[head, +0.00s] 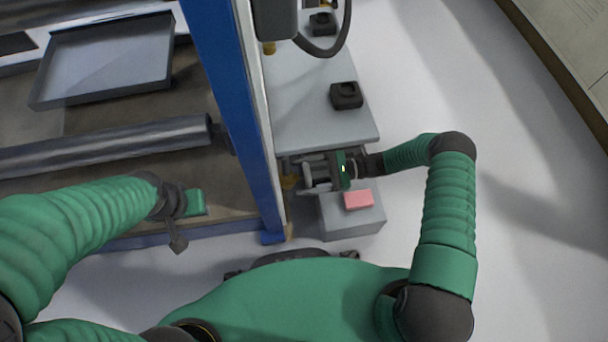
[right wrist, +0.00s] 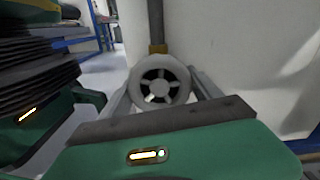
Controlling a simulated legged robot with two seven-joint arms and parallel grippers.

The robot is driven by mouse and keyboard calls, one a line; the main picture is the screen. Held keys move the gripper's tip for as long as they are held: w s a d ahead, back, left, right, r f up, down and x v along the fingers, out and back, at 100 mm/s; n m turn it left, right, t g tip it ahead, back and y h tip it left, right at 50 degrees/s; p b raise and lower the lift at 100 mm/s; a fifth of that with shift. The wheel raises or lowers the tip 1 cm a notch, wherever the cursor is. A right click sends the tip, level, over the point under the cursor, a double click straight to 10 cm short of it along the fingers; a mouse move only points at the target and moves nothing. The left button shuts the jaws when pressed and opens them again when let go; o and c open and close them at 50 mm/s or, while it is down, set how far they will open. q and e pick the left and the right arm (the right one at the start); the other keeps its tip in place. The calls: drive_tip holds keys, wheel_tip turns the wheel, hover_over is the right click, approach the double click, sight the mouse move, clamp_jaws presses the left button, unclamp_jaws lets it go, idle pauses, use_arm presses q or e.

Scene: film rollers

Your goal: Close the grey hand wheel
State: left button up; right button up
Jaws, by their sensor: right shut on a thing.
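The grey hand wheel (right wrist: 160,85) shows its round rim and spokes in the right wrist view, below a brass fitting (right wrist: 157,48) on a grey upright pipe. My right gripper (head: 312,174) is shut on the wheel, with one finger on each side of it. In the head view the gripper points left, and it largely hides the wheel. My left gripper (head: 181,203) is at the left, over the brown machine bed, away from the wheel. Its jaw opening cannot be made out.
A blue post (head: 228,100) stands just left of my right gripper. A grey cabinet (head: 318,125) with a black device (head: 346,95) is behind it. A pink block (head: 358,199) lies on a lower grey box (head: 350,222) in front. The floor to the right is clear.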

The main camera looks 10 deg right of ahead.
drive_tip(key=shift+m, duration=2.5)
drive_tip(key=o, duration=1.4)
drive_tip(key=shift+c, duration=0.2)
drive_tip(key=d+p, duration=0.1)
drive_tip(key=d, duration=1.6)
